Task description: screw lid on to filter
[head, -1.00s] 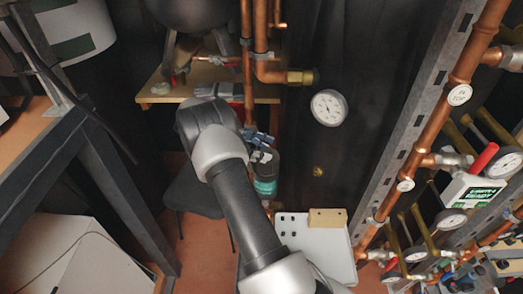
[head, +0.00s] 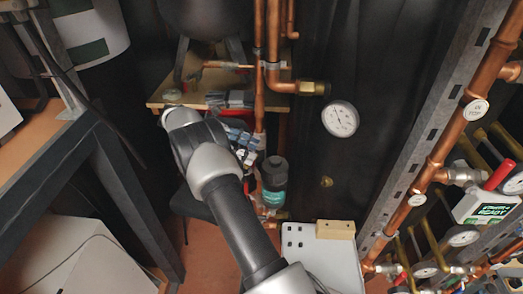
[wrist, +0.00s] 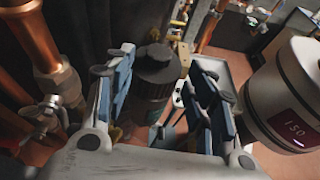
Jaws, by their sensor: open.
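The filter (head: 274,182) is an upright cylinder with a green-teal label and a dark top, beside the copper pipes in the head view. A dark cap (head: 274,163), seemingly the lid, sits on its top; how tightly it is seated cannot be told. My gripper (head: 242,142) is open, to the left of and slightly above the filter, with a small gap between them. In the wrist view the blue-padded fingers of my gripper (wrist: 162,64) are spread, and the dark cap (wrist: 155,68) shows beyond and between them, not gripped.
Vertical copper pipes (head: 260,70) stand just behind the filter. A wooden shelf (head: 170,100) is at the back left, and a round gauge (head: 340,118) is to the right. A white panel (head: 325,252) with a wooden block (head: 335,229) lies in front. A dark-framed bench (head: 110,190) stands left.

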